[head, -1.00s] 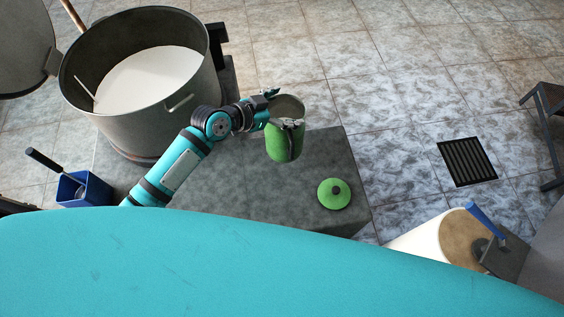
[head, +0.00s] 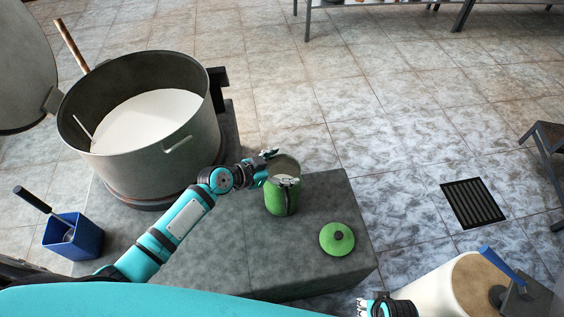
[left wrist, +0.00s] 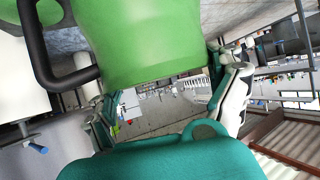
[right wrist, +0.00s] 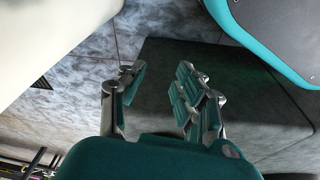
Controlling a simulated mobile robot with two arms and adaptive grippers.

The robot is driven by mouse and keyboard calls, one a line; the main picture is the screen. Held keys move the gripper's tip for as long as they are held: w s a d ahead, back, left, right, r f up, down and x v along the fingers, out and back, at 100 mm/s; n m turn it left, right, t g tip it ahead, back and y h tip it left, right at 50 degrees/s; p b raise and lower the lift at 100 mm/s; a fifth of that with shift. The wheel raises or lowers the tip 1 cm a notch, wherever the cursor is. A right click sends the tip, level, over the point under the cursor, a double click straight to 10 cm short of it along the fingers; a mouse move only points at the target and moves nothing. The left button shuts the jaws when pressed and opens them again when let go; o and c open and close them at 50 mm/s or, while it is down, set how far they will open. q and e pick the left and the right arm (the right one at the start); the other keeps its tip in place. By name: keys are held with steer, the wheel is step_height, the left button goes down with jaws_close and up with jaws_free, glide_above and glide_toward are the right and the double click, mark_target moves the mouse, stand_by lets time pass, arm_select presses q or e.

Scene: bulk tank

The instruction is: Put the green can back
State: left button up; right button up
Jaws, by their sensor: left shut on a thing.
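The green can (head: 278,202), open at the top with a dark handle on its side, is upright at the grey block (head: 225,250). I cannot tell whether its base touches the block. My left gripper (head: 281,169) is shut on the can near its rim; the can (left wrist: 150,40) fills the top of the left wrist view between the fingers (left wrist: 168,95). The green lid (head: 337,239) with a dark knob lies on the block, right of the can. My right gripper (head: 372,306) is at the bottom edge of the head view; its fingers (right wrist: 155,88) are apart and empty.
A large metal tank (head: 150,165) of white liquid, its lid raised, stands at the left. A blue container (head: 75,238) with a dark-handled tool is at far left. A white cylinder (head: 440,287) is at lower right. A floor drain (head: 472,203) lies in open tiled floor.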

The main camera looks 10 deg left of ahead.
arm_select(q)
steer(key=shift+w, duration=0.1)
steer(key=o, duration=1.4)
steer(key=shift+f, duration=0.25)
arm_select(e)
steer(key=shift+w+r, duration=0.1)
steer(key=shift+r, duration=0.35)
arm_select(q)
steer(key=p+v, duration=0.1)
steer(key=v, duration=1.1)
arm_select(e)
steer(key=f, duration=0.1)
steer(key=s+f, duration=0.2)
steer(key=f, duration=0.1)
steer(key=shift+d, duration=0.1)
